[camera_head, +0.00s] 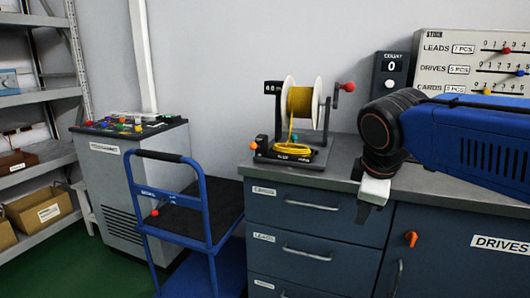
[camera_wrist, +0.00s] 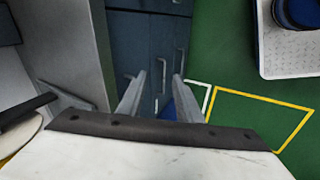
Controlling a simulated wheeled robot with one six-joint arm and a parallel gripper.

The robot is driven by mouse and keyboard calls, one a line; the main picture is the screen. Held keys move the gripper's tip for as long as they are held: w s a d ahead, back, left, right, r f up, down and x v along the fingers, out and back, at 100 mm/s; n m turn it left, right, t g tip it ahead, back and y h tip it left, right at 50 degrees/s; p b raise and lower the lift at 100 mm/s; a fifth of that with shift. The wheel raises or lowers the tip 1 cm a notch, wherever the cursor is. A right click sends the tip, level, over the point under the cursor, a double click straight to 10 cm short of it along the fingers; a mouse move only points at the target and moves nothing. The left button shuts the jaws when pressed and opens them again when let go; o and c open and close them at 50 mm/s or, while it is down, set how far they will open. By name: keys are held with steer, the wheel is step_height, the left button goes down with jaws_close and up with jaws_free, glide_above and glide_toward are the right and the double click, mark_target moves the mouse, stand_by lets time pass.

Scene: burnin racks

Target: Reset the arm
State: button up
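My blue arm (camera_head: 470,140) reaches in from the right in the head view, over the workbench. My gripper (camera_head: 364,212) hangs from its dark wrist joint at the front edge of the counter, in front of the cabinet fronts. In the wrist view my gripper (camera_wrist: 158,92) shows two grey fingers set apart, with nothing held between them. The cabinet front and floor show through the gap.
A yellow wire spool (camera_head: 300,102) stands on the counter (camera_head: 342,160), left of my gripper. A counter box (camera_head: 390,72) and a slider panel (camera_head: 470,60) stand behind my arm. A blue cart (camera_head: 205,215) and grey console (camera_head: 135,180) are at left. Green floor (camera_wrist: 225,60) is open.

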steer(key=s+d+f+m, duration=0.3)
steer(key=s+f+m, duration=0.3)
steer(key=s+f, duration=0.1)
steer(key=s+d+f+m+y, duration=0.1)
steer(key=s+d+f+m, duration=0.2)
steer(key=s+f+m, duration=0.3)
step_height(320, 180, down, 2)
steer(key=shift+s+d+f+m, duration=0.25)
steer(key=shift+s+m, duration=0.15)
steer(key=shift+s, duration=0.35)
